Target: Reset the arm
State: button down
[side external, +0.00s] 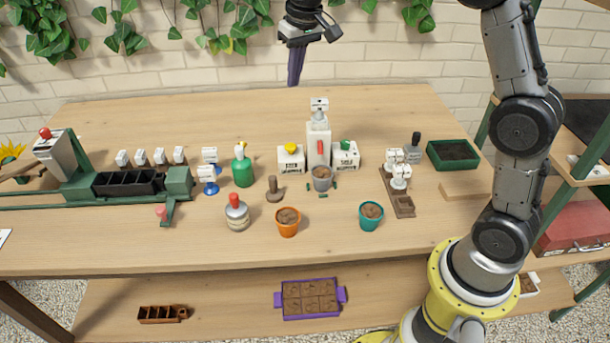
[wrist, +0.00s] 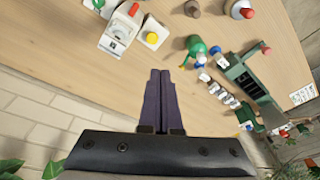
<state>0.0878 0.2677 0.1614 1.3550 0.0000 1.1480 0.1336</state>
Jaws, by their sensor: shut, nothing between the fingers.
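My gripper (side external: 294,82) is raised above the back edge of the wooden table (side external: 240,110), near the brick wall in the side external view. Its dark purple fingers point down and lie together, with nothing between them. In the wrist view the closed fingers of my gripper (wrist: 161,75) also show side by side over bare wood. My gripper touches nothing.
A white dispenser (side external: 318,140) stands tallest at mid-table, between two small white boxes. An orange pot (side external: 287,222), a teal pot (side external: 371,215) and a grey pot (side external: 322,178) stand in front. A green bottle (side external: 242,170) is left of them. The back strip is clear.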

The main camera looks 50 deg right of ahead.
jog(key=s+a+r+n+t, duration=0.15)
jog(key=s+r, duration=0.25)
jog(key=s, duration=0.5)
jog(key=s+a+r+t, duration=0.15)
jog(key=s+r, duration=0.25)
jog(key=s, duration=0.4)
jog(key=s+a+f+n, duration=0.1)
jog(key=s+f, duration=0.8)
jog(key=s, duration=0.6)
jog(key=shift+a+f, duration=0.15)
jog(key=shift+f, duration=0.05)
jog(key=shift+s, duration=0.1)
